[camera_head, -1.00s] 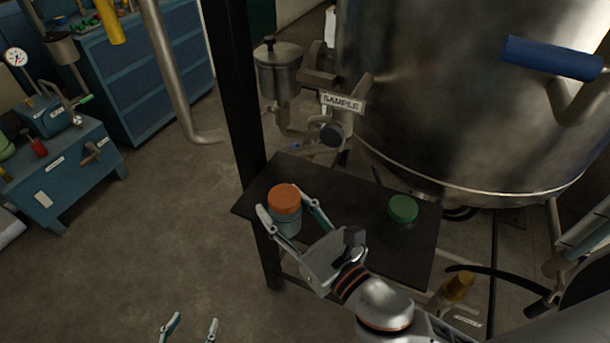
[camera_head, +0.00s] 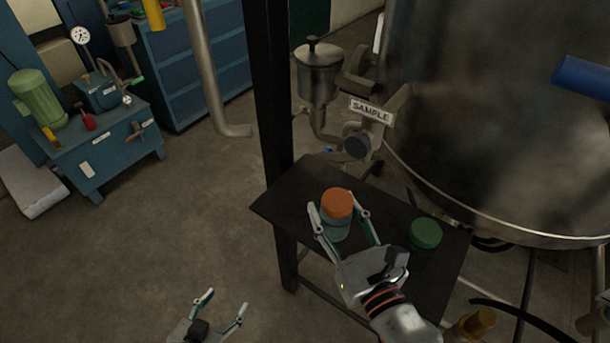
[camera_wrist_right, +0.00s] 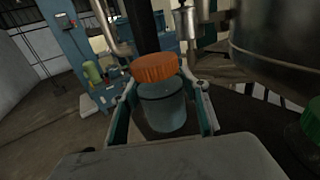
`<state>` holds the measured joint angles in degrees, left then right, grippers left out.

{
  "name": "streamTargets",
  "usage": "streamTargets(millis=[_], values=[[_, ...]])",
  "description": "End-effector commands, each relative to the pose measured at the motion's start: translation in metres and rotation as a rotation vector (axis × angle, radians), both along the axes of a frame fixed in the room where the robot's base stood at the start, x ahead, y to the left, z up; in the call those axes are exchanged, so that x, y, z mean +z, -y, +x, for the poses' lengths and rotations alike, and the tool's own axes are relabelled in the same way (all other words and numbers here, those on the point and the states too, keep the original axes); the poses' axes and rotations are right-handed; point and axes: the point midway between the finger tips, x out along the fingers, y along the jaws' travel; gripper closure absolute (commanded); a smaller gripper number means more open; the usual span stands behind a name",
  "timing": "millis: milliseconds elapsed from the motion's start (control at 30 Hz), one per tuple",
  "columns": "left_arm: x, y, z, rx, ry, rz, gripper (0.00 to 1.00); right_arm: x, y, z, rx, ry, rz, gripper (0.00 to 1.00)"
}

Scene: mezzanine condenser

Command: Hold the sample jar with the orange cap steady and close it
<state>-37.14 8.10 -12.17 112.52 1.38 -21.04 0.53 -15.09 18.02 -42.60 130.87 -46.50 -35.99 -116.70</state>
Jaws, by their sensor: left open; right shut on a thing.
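The sample jar (camera_wrist_right: 163,112) is a clear, bluish vessel standing on a small dark shelf (camera_head: 290,188). Its orange cap (camera_head: 337,203) sits over its mouth. In the right wrist view the cap (camera_wrist_right: 155,68) looks slightly tilted and off to the left of the jar; whether it is threaded on, I cannot tell. My right gripper (camera_head: 340,212) is shut on the jar, one finger on each side below the cap. My left gripper (camera_head: 227,299) is open and empty, low in the head view, left of the shelf and apart from the jar.
A green-capped jar (camera_head: 426,233) stands on the shelf right of my right gripper. A dark post (camera_head: 268,100) rises at the shelf's left edge. The SAMPLE valve (camera_head: 357,145) and large steel tank (camera_head: 470,120) stand behind.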

Motion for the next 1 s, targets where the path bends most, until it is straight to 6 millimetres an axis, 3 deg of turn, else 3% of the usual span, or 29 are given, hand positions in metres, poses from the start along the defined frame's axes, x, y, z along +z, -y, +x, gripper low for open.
streamTargets(millis=[600, 767, 1000], values=[[0.006, 0.0, 0.0, 0.0, -0.002, 0.001, 0.42, 0.003, -0.05, 0.134, 0.0, 0.002, 0.003, 1.0], [0.006, 0.0, 0.0, 0.0, -0.002, 0.001, 0.42, 0.001, -0.055, 0.149, 0.0, 0.002, 0.001, 1.0], [0.007, 0.0, 0.0, 0.001, 0.0, 0.0, 0.42, 0.002, -0.056, 0.151, 0.0, 0.002, 0.002, 1.0]])
